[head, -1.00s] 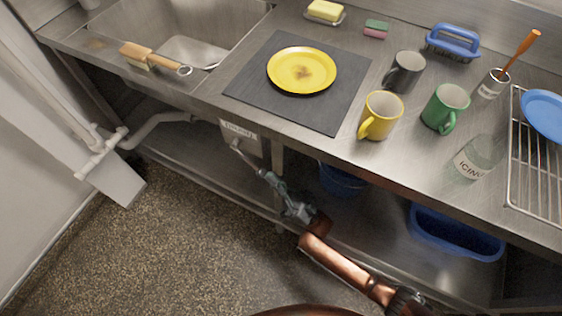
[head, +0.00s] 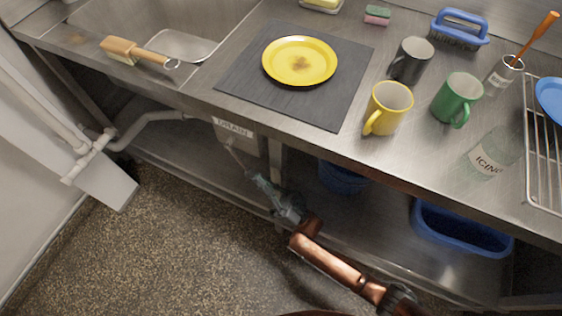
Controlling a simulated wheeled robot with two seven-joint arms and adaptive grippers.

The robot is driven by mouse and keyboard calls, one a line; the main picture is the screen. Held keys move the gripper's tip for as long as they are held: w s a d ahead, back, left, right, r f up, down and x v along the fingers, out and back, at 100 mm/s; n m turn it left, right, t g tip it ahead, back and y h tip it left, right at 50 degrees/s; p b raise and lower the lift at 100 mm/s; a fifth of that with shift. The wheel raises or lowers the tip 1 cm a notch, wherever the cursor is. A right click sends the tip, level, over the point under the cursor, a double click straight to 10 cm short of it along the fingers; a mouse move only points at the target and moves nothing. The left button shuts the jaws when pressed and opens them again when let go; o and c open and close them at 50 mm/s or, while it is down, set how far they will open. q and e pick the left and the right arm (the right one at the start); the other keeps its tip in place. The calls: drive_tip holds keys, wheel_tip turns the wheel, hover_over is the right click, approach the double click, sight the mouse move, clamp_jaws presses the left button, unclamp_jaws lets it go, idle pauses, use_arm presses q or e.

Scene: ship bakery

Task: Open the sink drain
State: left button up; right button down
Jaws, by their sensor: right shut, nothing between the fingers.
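The sink (head: 226,14) is set into the steel counter at the upper left. A plate marked DRAIN (head: 233,130) hangs under the counter's front edge, with a thin light lever (head: 233,149) slanting down from it. My right gripper (head: 254,172) is below the plate, shut and empty, its fingertips close to the lever's lower end. I cannot tell whether they touch. The drain opening is not visible. My left gripper is not in view.
A wooden brush (head: 134,50) lies on the sink's front edge. A yellow plate (head: 299,60) on a dark mat (head: 246,84) and several mugs stand on the counter. Blue tubs (head: 461,228) sit on the lower shelf (head: 183,165). White pipes (head: 101,146) run at the left.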

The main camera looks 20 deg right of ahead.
idle(0.4)
drive_tip(key=v, duration=1.2)
drive_tip(key=shift+f, duration=0.1)
